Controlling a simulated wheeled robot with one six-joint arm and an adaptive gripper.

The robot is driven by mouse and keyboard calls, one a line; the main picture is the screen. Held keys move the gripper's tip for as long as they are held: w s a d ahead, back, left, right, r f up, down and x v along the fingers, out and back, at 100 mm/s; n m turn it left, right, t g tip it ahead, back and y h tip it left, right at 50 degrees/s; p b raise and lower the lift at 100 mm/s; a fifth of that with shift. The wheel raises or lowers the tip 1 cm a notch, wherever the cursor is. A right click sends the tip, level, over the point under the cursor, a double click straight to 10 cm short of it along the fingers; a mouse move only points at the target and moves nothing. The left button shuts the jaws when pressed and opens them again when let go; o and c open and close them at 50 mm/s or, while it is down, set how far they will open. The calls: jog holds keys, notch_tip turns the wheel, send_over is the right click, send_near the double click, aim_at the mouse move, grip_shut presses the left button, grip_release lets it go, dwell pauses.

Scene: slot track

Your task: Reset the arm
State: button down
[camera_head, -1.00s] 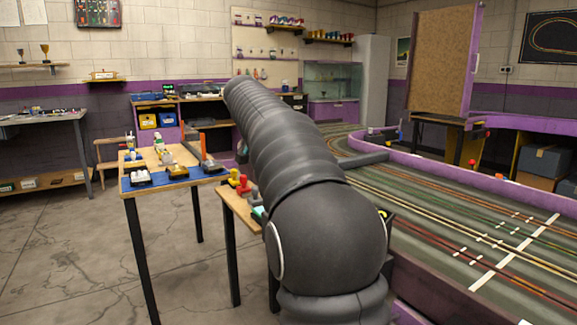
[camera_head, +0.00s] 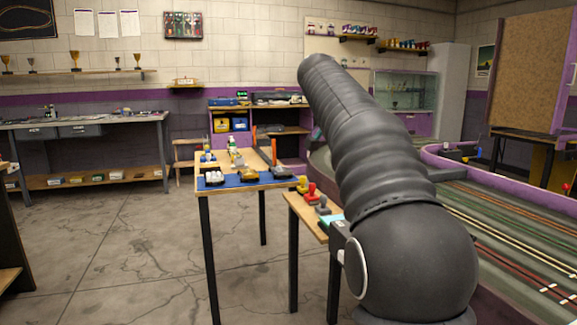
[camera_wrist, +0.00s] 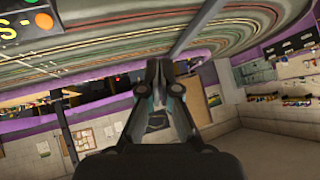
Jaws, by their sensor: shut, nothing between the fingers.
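My arm stretches up and away across the right half of the head view, and its far end hides my gripper there. In the wrist view my gripper (camera_wrist: 162,68) is shut, with its fingertips together and nothing between them. It is clear of everything around it. The wrist view is tilted nearly upside down, with the slot track (camera_wrist: 190,38) along the top and the room beyond.
A small table (camera_head: 237,186) with a blue mat and small items stands left of my arm. A lower stand (camera_head: 309,220) holds red and grey pieces beside the arm. The slot track (camera_head: 505,225) lies to the right. Open concrete floor (camera_head: 110,250) is at left.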

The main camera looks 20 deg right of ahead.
jog(key=s+a+f+n+y, duration=0.2)
jog(key=a+f+n, duration=0.25)
jog(key=f, duration=0.35)
jog(key=s+a+f+n+y, duration=0.2)
jog(key=a+f+n, duration=0.1)
jog(key=f+n, duration=0.4)
jog(key=s+a+f+n+y, duration=0.1)
jog(key=s+a+f, duration=0.3)
jog(key=s, duration=0.5)
jog(key=s+a+f+n+y, duration=0.1)
jog(key=s+a+f, duration=0.4)
jog(key=s, duration=0.5)
jog(key=s+a+f+n+t+y, duration=0.1)
jog(key=s+a+f, duration=0.3)
jog(key=s, duration=0.5)
jog(key=shift+s+a+f+n+y, duration=0.3)
jog(key=shift+f+n+y, duration=0.2)
jog(key=shift+f+n, duration=0.3)
